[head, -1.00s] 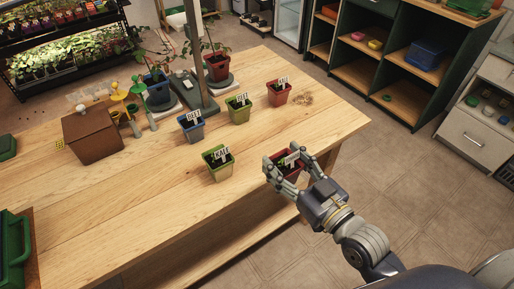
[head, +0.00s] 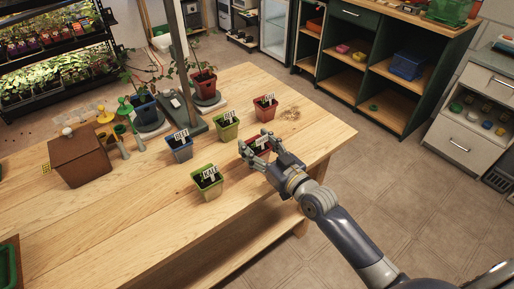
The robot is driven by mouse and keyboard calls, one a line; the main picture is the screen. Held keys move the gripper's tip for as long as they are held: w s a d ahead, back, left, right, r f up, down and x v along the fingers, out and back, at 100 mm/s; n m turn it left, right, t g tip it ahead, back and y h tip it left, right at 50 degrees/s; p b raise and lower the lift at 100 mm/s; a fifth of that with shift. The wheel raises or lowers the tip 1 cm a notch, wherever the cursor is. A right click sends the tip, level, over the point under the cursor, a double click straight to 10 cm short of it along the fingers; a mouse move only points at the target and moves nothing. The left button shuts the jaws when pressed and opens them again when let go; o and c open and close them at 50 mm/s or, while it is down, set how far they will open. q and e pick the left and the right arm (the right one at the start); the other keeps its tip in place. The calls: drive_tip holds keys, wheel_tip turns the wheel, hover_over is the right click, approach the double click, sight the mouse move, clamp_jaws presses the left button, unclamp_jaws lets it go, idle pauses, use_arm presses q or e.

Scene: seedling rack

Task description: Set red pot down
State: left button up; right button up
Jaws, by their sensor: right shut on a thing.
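My right gripper (head: 256,148) is shut on a small red pot (head: 262,154), near the right side of the wooden table (head: 120,220). The fingers cover much of this pot, and I cannot tell whether its base touches the tabletop. Another red pot (head: 266,114) with a white label stands upright behind it. A green pot (head: 227,132) and a blue pot (head: 181,154) stand to the left. A yellow-green pot (head: 208,191) labelled KALE stands in front. My left gripper is not in view.
A brown box (head: 80,161) and larger potted plants, one in a red pot (head: 204,86), stand farther left and back. A dark post (head: 183,65) rises behind the pots. Free wood lies at the front. Spilled crumbs (head: 290,113) lie beside the rear red pot.

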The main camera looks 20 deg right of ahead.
drive_tip(key=shift+f, duration=0.5)
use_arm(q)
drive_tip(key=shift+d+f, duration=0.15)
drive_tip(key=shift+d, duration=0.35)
use_arm(e)
drive_tip(key=shift+f, duration=0.15)
drive_tip(key=o, duration=1.1)
drive_tip(key=shift+o, duration=0.2)
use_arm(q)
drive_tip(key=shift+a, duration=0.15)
use_arm(e)
drive_tip(key=shift+r, duration=0.2)
use_arm(q)
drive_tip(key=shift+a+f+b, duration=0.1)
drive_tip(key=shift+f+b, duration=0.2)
drive_tip(key=shift+b, duration=0.1)
use_arm(e)
drive_tip(key=v, duration=1.2)
